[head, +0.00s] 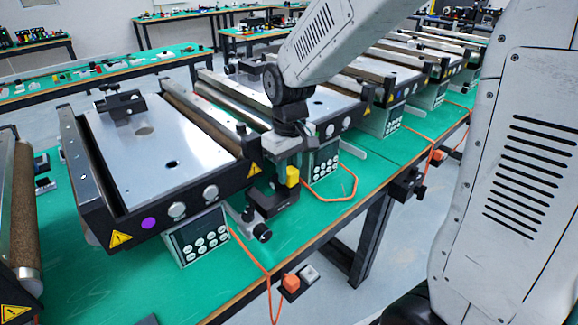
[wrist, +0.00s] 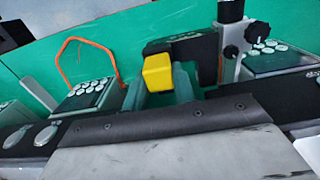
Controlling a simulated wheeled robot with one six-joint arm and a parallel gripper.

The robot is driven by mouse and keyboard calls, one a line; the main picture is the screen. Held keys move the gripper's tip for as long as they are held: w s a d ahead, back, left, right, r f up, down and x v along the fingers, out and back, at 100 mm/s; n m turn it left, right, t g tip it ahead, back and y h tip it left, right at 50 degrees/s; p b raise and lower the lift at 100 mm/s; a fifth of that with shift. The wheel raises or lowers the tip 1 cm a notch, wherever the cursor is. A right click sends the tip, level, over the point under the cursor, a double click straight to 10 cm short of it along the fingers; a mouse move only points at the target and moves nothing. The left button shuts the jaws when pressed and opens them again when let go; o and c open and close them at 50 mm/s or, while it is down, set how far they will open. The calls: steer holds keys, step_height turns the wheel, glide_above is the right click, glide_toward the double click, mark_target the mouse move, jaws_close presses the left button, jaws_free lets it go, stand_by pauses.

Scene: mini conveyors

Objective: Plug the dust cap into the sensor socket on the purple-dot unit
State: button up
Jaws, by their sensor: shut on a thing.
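The purple-dot unit is the near conveyor (head: 160,150) in the head view, with a purple dot (head: 148,223) on its front rail. A black sensor bracket (head: 272,201) with a knob stands at its right front corner; it also shows in the wrist view (wrist: 203,46). My gripper (head: 291,168) is shut on the yellow dust cap (head: 292,177), close above the bracket in the head view. In the wrist view the yellow cap (wrist: 157,72) sits between my grey-green fingers (wrist: 160,88). I cannot make out the socket opening, nor whether the cap touches the bracket.
A keypad box (head: 200,238) stands below the purple-dot unit's front rail. Another conveyor (head: 315,105) with its own keypad box (head: 323,160) is just to the right. An orange cable (head: 352,180) loops on the green table (head: 345,195). The table's wooden front edge is close by.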

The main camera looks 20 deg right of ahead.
mark_target(289, 169)
steer(key=o, duration=1.1)
steer(key=shift+f, duration=0.1)
steer(key=shift+c, duration=0.2)
step_height(289, 169, up, 8)
steer(key=shift+f, duration=0.1)
steer(key=s+d+r+m, duration=0.1)
steer(key=s+d, duration=0.1)
steer(key=s, duration=0.9)
steer(key=s+d+r+m+t, duration=0.1)
steer(key=s+r+m, duration=0.1)
steer(key=s, duration=0.9)
steer(key=shift+s+d+m, duration=0.25)
steer(key=shift+d+m, duration=0.05)
steer(key=shift+d, duration=0.05)
